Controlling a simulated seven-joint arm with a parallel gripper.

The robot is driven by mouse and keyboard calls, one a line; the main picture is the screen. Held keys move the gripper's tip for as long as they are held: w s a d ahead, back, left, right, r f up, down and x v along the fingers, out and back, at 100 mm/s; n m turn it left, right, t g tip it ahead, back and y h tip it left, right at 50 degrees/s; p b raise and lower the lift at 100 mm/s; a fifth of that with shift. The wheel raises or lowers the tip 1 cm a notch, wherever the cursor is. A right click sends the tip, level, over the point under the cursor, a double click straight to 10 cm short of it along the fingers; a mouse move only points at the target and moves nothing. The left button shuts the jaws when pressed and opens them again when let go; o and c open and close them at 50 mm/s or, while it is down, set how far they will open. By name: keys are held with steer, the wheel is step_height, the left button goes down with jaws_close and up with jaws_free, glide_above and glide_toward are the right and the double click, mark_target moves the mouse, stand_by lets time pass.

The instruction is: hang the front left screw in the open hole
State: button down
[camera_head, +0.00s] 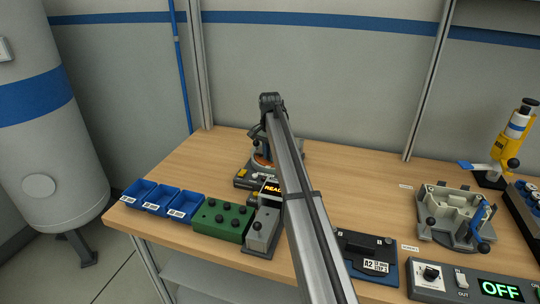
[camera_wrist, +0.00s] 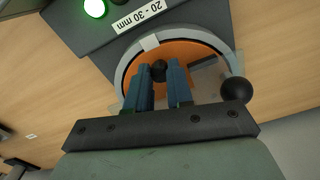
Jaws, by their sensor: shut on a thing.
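My gripper (camera_wrist: 159,82) has its two blue fingers closed around a small dark round-headed piece, which looks like the screw (camera_wrist: 158,69). The screw is over an orange disc (camera_wrist: 192,49) inside a grey ring (camera_wrist: 222,44). I cannot tell whether it touches the disc, and its lower part is hidden.
A black ball knob (camera_wrist: 236,90) stands close to the right of my fingers. A green block (camera_head: 221,219) with several dark knobs, blue bins (camera_head: 160,200) and a grey box (camera_head: 262,232) stand at the front left. A grey fixture (camera_head: 452,213) is at the right.

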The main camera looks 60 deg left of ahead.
steer(key=shift+f, duration=0.25)
steer(key=shift+f, duration=0.3)
steer(key=c, duration=1.3)
jaws_free()
step_height(320, 180, up, 13)
steer(key=shift+f, duration=0.15)
